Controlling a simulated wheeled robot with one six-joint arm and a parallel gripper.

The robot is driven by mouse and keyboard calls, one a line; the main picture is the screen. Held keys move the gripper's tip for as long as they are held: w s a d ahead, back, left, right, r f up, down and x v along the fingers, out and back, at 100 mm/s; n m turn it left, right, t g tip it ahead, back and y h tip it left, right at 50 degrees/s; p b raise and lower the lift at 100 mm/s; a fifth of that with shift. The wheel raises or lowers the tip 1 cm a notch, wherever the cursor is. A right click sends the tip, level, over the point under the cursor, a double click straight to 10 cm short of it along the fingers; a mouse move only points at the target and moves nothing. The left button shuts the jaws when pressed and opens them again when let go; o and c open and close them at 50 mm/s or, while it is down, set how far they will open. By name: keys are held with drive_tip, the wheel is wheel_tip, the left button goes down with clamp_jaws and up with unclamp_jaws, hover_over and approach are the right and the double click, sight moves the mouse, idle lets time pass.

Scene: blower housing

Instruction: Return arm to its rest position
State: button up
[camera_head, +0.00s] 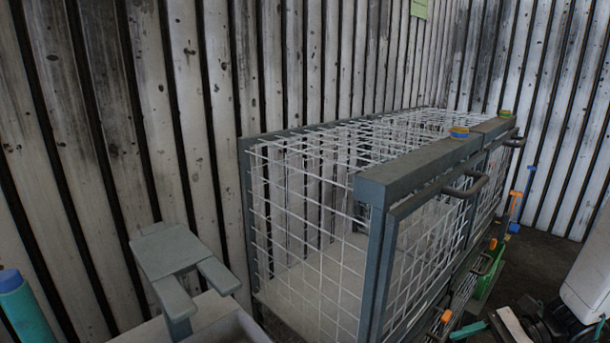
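A white arm link, seemingly mine, shows at the right edge. Below it, at the lower right corner, is a dark jointed part that looks like my gripper (540,324), partly cut off by the frame. Its fingertips are not clear, so I cannot tell whether it is open or shut. I see nothing clearly held in it.
A grey-framed wire mesh cage (385,185) with door handles stands against the corrugated wall. A grey two-pronged piece (168,252) stands at the lower left, near a teal bottle (20,305). Green and orange tools (490,270) stand by the cage. Dark floor (545,262) is open behind.

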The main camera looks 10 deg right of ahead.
drive_tip(key=s+a+r+n+h, duration=0.3)
drive_tip(key=s+r+n+h, duration=0.1)
drive_tip(key=r, duration=0.3)
drive_tip(key=s+a+r+n+h, duration=0.4)
drive_tip(key=r+n+h, duration=0.1)
drive_tip(key=r+n, duration=0.2)
drive_tip(key=s+a+r+n+h, duration=0.3)
drive_tip(key=r+n+h, duration=0.1)
drive_tip(key=r, duration=0.3)
drive_tip(key=shift+s+a+n+h, duration=0.35)
drive_tip(key=shift+s+n+h, duration=0.05)
drive_tip(key=shift+n, duration=0.5)
